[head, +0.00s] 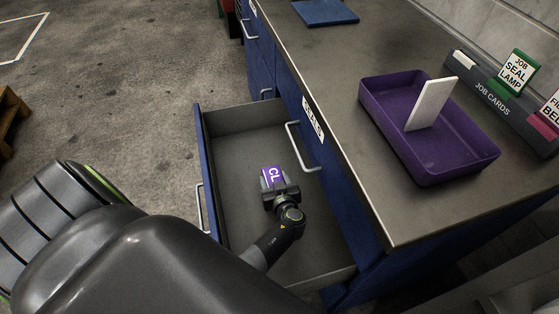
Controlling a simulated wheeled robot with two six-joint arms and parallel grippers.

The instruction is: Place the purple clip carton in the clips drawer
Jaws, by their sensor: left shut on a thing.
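The purple clip carton (272,174), with white letters "CL" on it, is in my left gripper (274,187). The gripper is shut on it and points down over the inside of an open drawer (237,147). I cannot tell whether the carton touches the drawer floor. The drawer has a blue front with a metal handle and a bare grey floor; its own label is hidden. My right gripper is not in view.
A closed drawer front above carries a handle (301,148) and a white label (313,119) that seems to read "SEALS". On the bench top (350,122) stand a purple tray (462,165) with a white card, a job-card holder (490,95) and a blue mat (325,12).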

